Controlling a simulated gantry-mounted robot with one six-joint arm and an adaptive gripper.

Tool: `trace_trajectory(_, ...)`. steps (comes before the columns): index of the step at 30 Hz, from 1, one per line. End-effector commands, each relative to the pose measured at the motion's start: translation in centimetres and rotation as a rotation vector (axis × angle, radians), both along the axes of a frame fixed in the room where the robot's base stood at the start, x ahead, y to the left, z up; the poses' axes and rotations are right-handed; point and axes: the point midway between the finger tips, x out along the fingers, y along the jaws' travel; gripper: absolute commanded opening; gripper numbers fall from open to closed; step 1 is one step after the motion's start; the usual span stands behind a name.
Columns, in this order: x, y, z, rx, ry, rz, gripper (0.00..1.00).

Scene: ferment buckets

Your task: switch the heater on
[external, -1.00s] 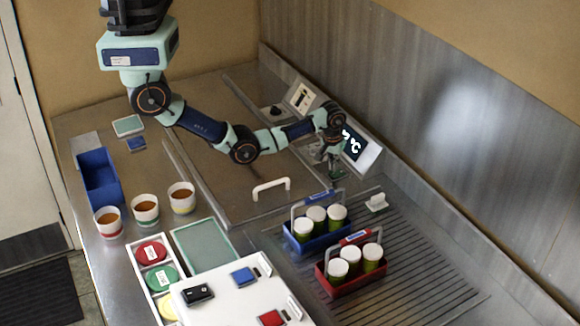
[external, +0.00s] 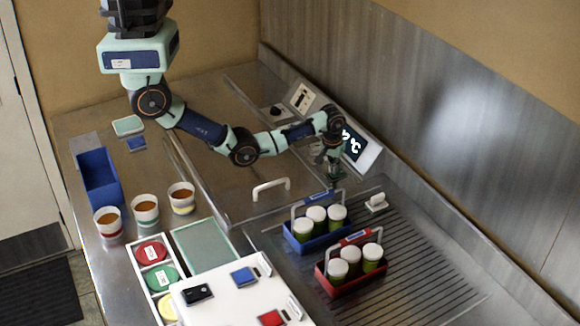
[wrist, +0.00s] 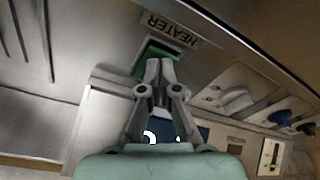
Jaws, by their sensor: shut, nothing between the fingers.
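The heater switch is a green rocker (wrist: 158,54) in a dark frame beside a plate lettered HEATER (wrist: 168,27), which appears upside down in the wrist view. My gripper (wrist: 160,66) is shut and empty, pointing down with its fingertips at the green rocker and covering part of it. I cannot tell whether they touch it or which way the rocker is tilted. In the external view my gripper (external: 336,177) is low over the counter, in front of the display panel (external: 357,147), whose visible part shows °C.
A blue carrier (external: 305,243) and a red carrier (external: 340,287) with white-capped jars stand close by on the ribbed drainer (external: 425,270). A white handle (external: 271,186) rises from the lid to the left. A small white fixture (external: 377,202) sits to the right. The back wall is close behind.

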Motion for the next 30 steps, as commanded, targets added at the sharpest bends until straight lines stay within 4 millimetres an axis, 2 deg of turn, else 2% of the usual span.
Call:
trace_trajectory(19, 0.0, 0.0, -1.1, 0.0, 0.0, 0.0, 0.0)
trace_trajectory(23, 0.0, 0.0, -0.6, 0.0, 0.0, 0.0, 0.0)
trace_trajectory(30, 0.0, 0.0, 1.7, 0.0, 0.0, 0.0, 0.0)
